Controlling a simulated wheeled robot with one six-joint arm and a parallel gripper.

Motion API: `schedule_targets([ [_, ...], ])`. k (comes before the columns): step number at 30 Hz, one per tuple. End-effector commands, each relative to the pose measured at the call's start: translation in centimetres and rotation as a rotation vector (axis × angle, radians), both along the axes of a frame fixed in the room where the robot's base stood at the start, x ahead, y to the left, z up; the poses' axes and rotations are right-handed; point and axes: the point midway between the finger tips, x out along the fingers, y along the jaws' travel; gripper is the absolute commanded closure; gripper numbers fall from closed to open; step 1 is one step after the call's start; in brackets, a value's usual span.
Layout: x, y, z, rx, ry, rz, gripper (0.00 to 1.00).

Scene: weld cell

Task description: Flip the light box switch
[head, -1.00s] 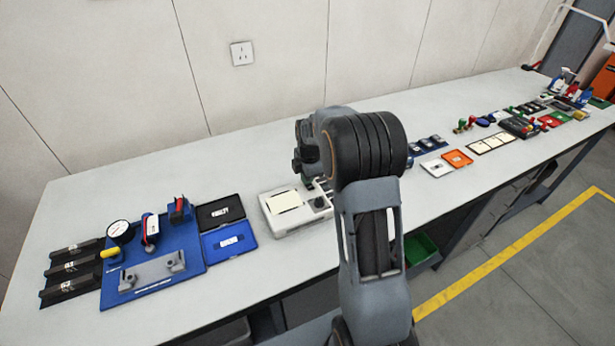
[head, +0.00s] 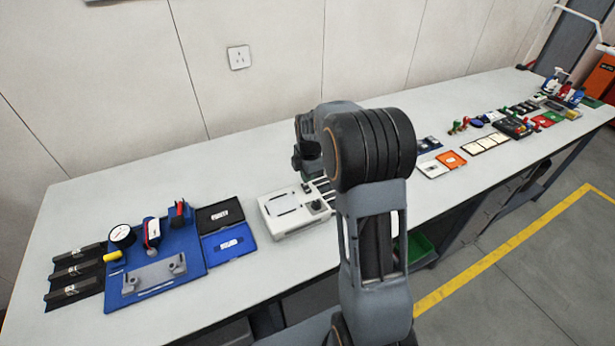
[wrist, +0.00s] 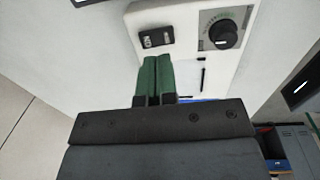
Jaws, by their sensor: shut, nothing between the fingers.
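The light box (head: 300,230) is a white unit on the bench, left of my arm in the head view. Its panel (head: 282,203) looks pale grey-white. In the wrist view the white housing (wrist: 186,42) carries a black rocker switch (wrist: 157,38) with white lettering and a round black dial (wrist: 223,34) beside it. My gripper (wrist: 154,60) has green fingers pressed together and empty. Their tips are just short of the switch in the picture; whether they touch it I cannot tell. In the head view my arm hides the gripper.
A blue fixture board (head: 195,262) with a gauge and clamps lies left of the light box, with black and blue trays (head: 228,243) between. An orange tray (head: 450,160) and several small parts lie to the right. The bench behind the box is clear.

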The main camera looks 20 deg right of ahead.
Motion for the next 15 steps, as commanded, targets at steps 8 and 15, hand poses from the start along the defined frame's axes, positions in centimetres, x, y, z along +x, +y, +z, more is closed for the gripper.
schedule_targets([
  [8, -0.7, 0.0, 5.6, -0.001, -0.006, 0.0, 1.0],
  [15, -1.2, -0.1, 8.7, -0.001, -0.003, 0.0, 1.0],
])
